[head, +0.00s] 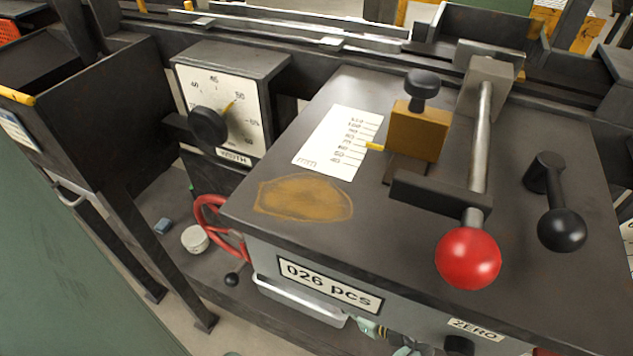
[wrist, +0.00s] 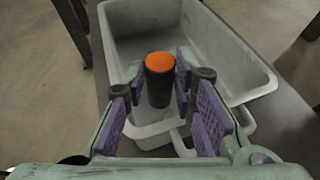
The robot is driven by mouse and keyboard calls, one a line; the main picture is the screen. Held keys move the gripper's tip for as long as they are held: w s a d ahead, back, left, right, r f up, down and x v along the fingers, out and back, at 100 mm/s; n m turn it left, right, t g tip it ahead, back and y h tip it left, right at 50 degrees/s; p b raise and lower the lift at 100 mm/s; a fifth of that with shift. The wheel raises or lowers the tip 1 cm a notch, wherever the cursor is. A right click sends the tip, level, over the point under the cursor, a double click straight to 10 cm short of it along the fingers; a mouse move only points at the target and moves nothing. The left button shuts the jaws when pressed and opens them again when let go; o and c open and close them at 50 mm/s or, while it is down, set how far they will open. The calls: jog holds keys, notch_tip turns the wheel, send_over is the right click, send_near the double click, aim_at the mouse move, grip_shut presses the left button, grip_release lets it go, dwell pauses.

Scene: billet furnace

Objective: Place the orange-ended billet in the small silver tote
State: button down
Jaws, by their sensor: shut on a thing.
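The orange-ended billet (wrist: 159,84) is a short dark cylinder with an orange end face turned up toward the wrist camera. My gripper (wrist: 160,72) is shut on it, with the purple-padded fingers at its left and right sides. The small silver tote (wrist: 225,45) is a grey, open, rounded-corner bin behind and around the billet in the wrist view. The billet shows against the near part of the tote's inside. Its lower end and its height above the tote floor cannot be told. Only small greenish parts of my gripper (head: 370,329) show at the bottom of the head view.
A dark bench machine fills the head view, with a red ball lever (head: 468,259), a black knob lever (head: 561,229) and a dial box (head: 222,105). A counter plate (head: 330,283) reads "026 pcs". The tote's far interior looks empty.

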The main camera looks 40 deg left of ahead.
jog(key=w+a+p, duration=0.1)
jog(key=a+p, duration=0.2)
jog(key=a, duration=1.5)
jog(key=shift+w+f+b, duration=0.1)
jog(key=shift+f+b, duration=0.65)
jog(key=shift+f, duration=2.65)
jog(key=shift+f, duration=0.1)
jog(key=shift+f, duration=0.15)
jog(key=c, duration=1.3)
grip_release()
jog(key=shift+c, duration=0.2)
